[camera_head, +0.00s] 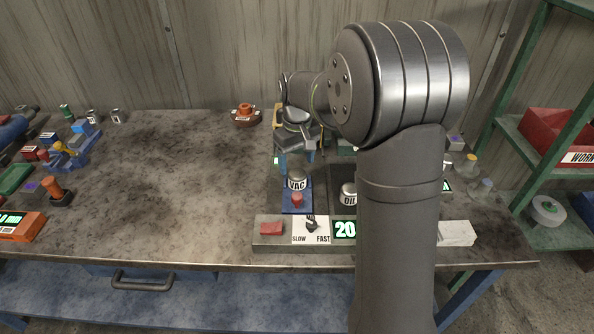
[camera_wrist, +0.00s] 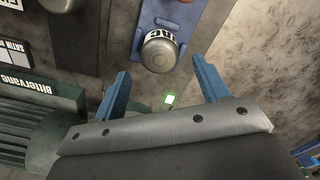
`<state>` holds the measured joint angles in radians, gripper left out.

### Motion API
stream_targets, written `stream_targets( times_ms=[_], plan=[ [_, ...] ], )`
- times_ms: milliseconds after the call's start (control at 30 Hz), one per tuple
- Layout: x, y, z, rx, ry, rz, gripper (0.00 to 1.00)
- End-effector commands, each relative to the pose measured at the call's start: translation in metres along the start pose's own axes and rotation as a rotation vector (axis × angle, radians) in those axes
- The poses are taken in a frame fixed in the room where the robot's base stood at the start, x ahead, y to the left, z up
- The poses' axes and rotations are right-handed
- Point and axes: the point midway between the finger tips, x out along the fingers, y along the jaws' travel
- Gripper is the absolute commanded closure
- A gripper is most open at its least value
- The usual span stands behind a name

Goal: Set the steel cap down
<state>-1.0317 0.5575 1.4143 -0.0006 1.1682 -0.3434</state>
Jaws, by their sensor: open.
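A round steel-topped piece labelled VAC (camera_head: 297,182) sits on a blue plate (camera_head: 287,208), with a red knob just in front of it. The wrist view also shows the steel top (camera_wrist: 160,54) and the blue plate (camera_wrist: 145,28). A similar steel-topped piece labelled OIL (camera_head: 348,190) stands to the right, partly by my arm. I cannot tell which of these is the steel cap. My gripper (camera_wrist: 160,68) has its blue fingers spread, with nothing held between them. The VAC piece lies just beyond the fingertips and apart from both. My arm hides much of the machine in the head view.
A control box (camera_head: 270,240) with a red button, a SLOW/FAST switch and a display runs along the front edge. A green machine (camera_wrist: 45,120) stands close on the left in the wrist view. The table (camera_head: 180,180) is clear left of centre.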

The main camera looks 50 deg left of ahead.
Motion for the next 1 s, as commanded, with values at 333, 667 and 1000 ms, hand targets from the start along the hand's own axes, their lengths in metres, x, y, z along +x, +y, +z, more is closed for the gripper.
stream_targets(
  times_ms=[333,667,1000],
  plan=[
    [-0.063,0.000,0.000,0.000,0.001,0.000,0.32],
    [-0.073,0.000,0.000,0.000,-0.001,0.000,0.32],
    [-0.059,0.000,0.001,0.000,-0.003,-0.001,0.32]
  ],
)
